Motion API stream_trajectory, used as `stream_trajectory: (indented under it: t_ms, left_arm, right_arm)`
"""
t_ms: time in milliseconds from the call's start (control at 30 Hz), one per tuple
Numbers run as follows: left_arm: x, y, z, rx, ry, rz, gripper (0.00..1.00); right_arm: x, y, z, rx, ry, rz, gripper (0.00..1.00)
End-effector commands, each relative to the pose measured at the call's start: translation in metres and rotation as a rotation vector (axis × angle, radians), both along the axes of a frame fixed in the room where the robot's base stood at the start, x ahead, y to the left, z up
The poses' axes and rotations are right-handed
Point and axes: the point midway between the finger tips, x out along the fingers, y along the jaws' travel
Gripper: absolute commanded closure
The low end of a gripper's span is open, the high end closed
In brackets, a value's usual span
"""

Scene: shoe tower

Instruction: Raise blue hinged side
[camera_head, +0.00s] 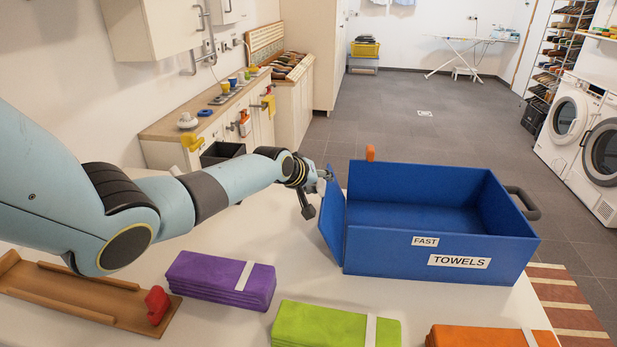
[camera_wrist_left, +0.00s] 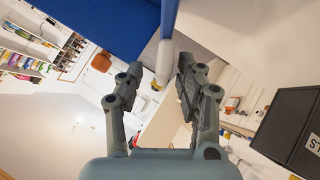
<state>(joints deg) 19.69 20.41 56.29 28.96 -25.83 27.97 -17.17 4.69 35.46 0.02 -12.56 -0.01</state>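The blue box (camera_head: 440,245), with labels reading FAST and TOWELS, stands on the white table. Its blue hinged side (camera_head: 332,215) is at the left end, leaning outward from the box. My left gripper (camera_head: 315,190) is at the upper outer edge of that side; whether it touches cannot be told. In the left wrist view the fingers of my left gripper (camera_wrist_left: 160,75) are spread apart, with nothing clearly clamped between them. My right gripper is out of view.
Folded purple towels (camera_head: 222,280), green towels (camera_head: 335,325) and orange towels (camera_head: 490,337) lie along the front of the table (camera_head: 230,225). A wooden rail with a red piece (camera_head: 156,304) lies front left.

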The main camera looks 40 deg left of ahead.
Motion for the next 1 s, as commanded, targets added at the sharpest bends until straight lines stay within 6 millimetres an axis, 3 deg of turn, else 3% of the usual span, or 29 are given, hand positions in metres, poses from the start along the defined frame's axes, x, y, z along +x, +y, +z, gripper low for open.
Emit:
stream_trajectory:
  t_ms: [600,1000]
  left_arm:
    - [-0.08,-0.008,0.061,0.002,0.0,0.0,0.63]
    - [-0.089,-0.01,0.069,0.0,0.0,0.002,0.63]
  right_arm:
    - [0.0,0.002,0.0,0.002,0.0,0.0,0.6]
    - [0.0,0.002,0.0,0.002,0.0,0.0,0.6]
